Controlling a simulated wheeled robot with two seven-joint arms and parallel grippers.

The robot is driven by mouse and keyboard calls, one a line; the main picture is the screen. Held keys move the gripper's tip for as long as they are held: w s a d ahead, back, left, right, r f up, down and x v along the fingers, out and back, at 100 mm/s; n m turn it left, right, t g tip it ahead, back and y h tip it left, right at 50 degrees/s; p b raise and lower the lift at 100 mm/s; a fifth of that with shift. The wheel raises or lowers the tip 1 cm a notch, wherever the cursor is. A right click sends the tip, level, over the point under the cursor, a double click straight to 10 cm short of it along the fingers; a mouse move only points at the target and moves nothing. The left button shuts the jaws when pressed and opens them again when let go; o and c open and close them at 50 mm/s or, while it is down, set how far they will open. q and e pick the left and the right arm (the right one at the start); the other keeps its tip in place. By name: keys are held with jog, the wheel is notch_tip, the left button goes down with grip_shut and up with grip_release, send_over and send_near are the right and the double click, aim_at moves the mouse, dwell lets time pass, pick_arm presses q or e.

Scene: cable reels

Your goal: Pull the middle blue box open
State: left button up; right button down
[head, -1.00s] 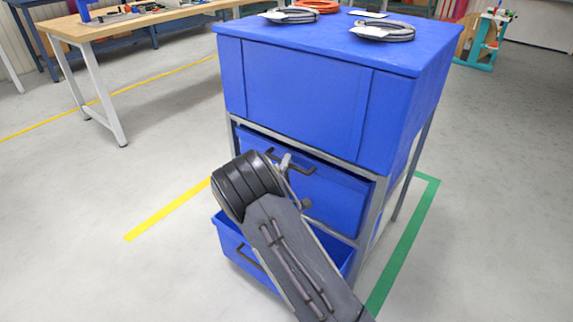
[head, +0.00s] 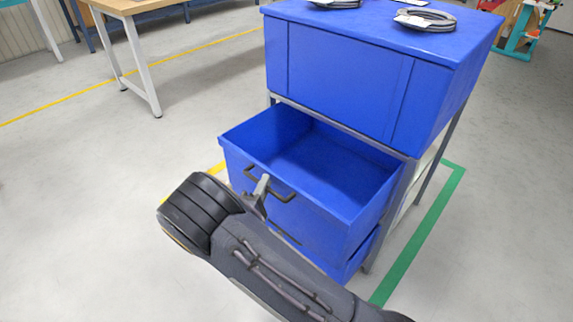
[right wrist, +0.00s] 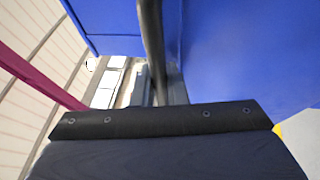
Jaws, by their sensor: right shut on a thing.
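The middle blue box (head: 290,218) is pulled well out of the grey frame, and its empty inside shows. Its dark handle (head: 284,197) is on the front face. My right gripper (head: 263,188) is at the left part of the handle, shut on it. In the right wrist view the dark handle bar (right wrist: 152,45) runs up from between the fingers (right wrist: 162,88), next to the blue front. The lower blue box (head: 352,262) is mostly hidden below the middle one and my arm. My left gripper is not in view.
The blue cabinet top (head: 385,32) carries grey cable reels (head: 425,18). A workbench (head: 128,8) stands at the back left. Open grey floor lies to the left, with a yellow line; a green line (head: 425,235) runs at the right.

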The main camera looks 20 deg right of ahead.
jog(key=s+a+p, duration=0.1)
jog(key=s+a, duration=0.2)
jog(key=a, duration=0.5)
jog(key=shift+s+a, duration=0.3)
jog(key=c, duration=1.5)
grip_release()
jog(key=shift+o, duration=0.2)
jog(key=p+v, duration=0.1)
jog(key=v, duration=0.6)
jog(key=shift+s+a, duration=0.2)
jog(key=shift+s, duration=0.05)
jog(key=shift+f, duration=0.1)
